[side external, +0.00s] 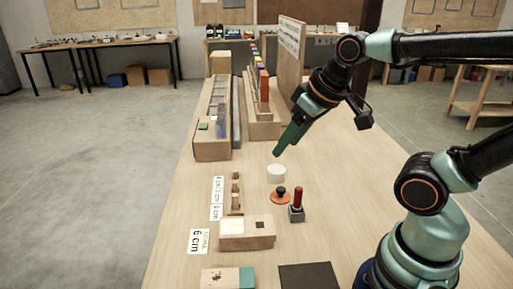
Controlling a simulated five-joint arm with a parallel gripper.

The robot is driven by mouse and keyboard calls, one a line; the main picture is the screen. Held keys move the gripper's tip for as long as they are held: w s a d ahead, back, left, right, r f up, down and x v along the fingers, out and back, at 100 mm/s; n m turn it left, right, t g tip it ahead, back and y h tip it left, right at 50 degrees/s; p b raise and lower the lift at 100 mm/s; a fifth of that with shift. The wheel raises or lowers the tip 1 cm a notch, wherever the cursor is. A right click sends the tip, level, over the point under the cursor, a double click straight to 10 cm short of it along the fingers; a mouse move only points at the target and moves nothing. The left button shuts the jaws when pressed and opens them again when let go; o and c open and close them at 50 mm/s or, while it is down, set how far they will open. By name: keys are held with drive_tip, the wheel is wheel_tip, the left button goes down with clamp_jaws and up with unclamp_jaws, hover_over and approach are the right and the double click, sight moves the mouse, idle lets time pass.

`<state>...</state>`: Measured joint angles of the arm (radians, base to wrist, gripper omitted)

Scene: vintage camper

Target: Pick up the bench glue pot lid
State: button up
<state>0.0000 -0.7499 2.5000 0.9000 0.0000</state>
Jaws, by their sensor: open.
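An orange disc with a dark knob on top (281,195), which looks like the glue pot lid, lies on the wooden table. A small white round pot (276,174) stands just behind it. My gripper (280,150) points down and to the left, above the table and behind the white pot. It is open and nothing shows between its fingers. It is apart from the lid.
A red-handled tool in a grey block (297,206) stands close right of the lid. Small wooden pegs (235,190) stand to the left. Long wooden trays (214,145) and an upright board (291,55) stand behind.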

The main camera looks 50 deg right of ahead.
drive_tip(key=o, duration=0.7)
drive_tip(key=shift+c, duration=0.2)
drive_tip(key=n+g, duration=0.6)
drive_tip(key=n, duration=1.6)
hover_over(281, 188)
wheel_tip(281, 188, down, 13)
wheel_tip(281, 188, down, 12)
drive_tip(key=shift+r, duration=0.15)
